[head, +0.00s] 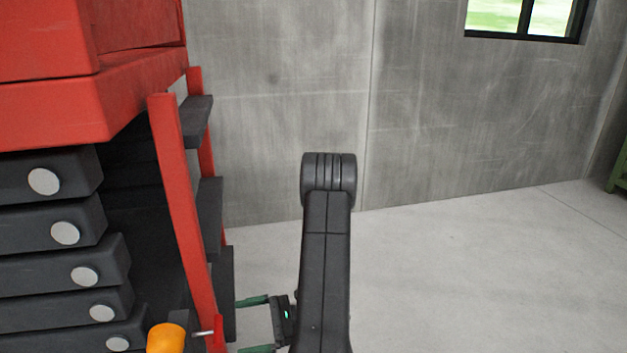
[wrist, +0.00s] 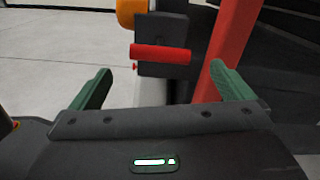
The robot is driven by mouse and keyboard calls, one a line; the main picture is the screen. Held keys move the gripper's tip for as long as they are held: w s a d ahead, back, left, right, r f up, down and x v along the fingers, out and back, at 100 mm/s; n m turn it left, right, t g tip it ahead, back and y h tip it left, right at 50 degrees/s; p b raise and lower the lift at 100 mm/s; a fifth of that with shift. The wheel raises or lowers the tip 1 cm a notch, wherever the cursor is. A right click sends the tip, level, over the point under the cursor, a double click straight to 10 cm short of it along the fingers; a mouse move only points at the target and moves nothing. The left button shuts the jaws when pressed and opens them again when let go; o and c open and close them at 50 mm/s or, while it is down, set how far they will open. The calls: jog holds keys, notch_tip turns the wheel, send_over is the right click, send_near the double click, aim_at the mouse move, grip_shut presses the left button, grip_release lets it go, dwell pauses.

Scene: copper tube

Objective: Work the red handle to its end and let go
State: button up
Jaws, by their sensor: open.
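The red handle (wrist: 162,53) is a short red bar lying crosswise on a dark block (wrist: 176,20) in the wrist view. My gripper (wrist: 161,72) is open, with its green fingers to the left and right of the handle's line. The handle lies beyond the fingertips, and nothing is between the fingers. In the head view my gripper (head: 255,325) is low in the picture, pointing left toward the red frame.
An orange cylinder (head: 166,339) sits beside the red upright (head: 185,215); it also shows in the wrist view (wrist: 131,14). Stacked dark slabs with white discs (head: 65,233) fill the left under a red body (head: 90,90). The floor (head: 450,260) to the right is clear.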

aim_at(218, 329)
jog(key=x, duration=0.7)
jog(key=shift+a+b, duration=0.1)
jog(key=shift+b, duration=0.3)
